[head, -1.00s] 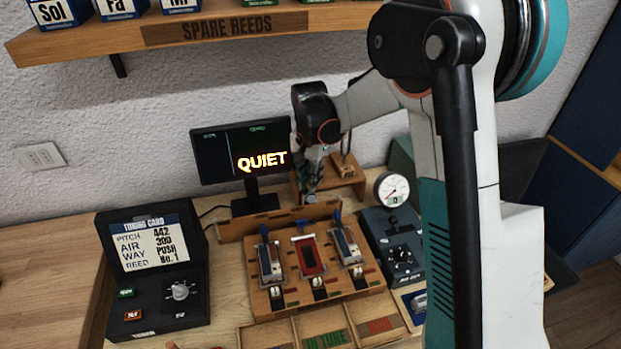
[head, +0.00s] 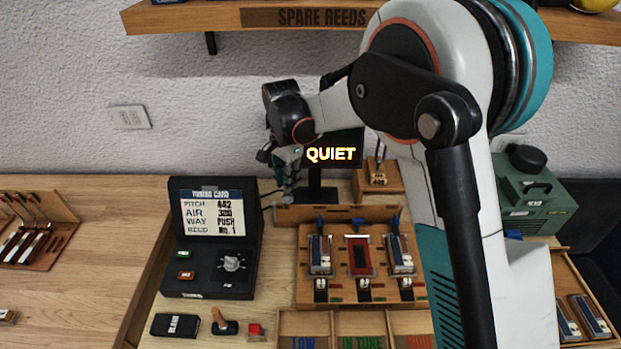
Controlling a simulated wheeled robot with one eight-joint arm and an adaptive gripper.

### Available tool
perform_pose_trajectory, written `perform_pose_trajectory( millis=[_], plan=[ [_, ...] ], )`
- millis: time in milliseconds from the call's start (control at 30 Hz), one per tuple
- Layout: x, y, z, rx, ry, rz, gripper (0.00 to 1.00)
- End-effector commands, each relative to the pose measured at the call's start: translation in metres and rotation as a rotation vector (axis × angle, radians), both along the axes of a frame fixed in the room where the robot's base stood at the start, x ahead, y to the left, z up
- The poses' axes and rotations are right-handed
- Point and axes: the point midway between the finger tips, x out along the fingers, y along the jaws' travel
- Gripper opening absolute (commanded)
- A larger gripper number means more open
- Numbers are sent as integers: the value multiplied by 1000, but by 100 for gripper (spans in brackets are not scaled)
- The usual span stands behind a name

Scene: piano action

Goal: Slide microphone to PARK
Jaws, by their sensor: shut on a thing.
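My gripper (head: 287,190) is at the left end of the low wooden rail (head: 345,213) behind the reed block, in front of the monitor's left side. It is small and partly hidden by its own wrist. It is shut on a small grey piece, apparently the microphone (head: 288,198), just above the rail's left end. The microphone's outline is hard to make out at this size. No PARK marking is readable.
The monitor (head: 334,153) reads QUIET. The reed block (head: 360,275) stands in front of the rail. The tuning card box (head: 212,240) is at left. A wooden stand (head: 378,180) and a green machine (head: 532,195) are at right. A shelf (head: 250,20) hangs above.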

Motion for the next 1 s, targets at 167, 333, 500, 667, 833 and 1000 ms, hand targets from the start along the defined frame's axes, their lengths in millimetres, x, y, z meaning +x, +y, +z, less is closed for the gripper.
perform_pose_trajectory(
  millis=[167, 333, 500, 667, 833, 1000],
  plan=[
    [0, 16, 0, 1, -1, 1, 0],
    [0, 20, 0, 2, -1, 0, 0],
    [0, 21, 0, 3, -1, 1, 0],
    [0, 22, 1, 4, -1, 1, 34],
    [0, 21, 0, 3, -1, 1, 39],
    [0, 20, 0, 1, -1, 0, 39]
  ],
)
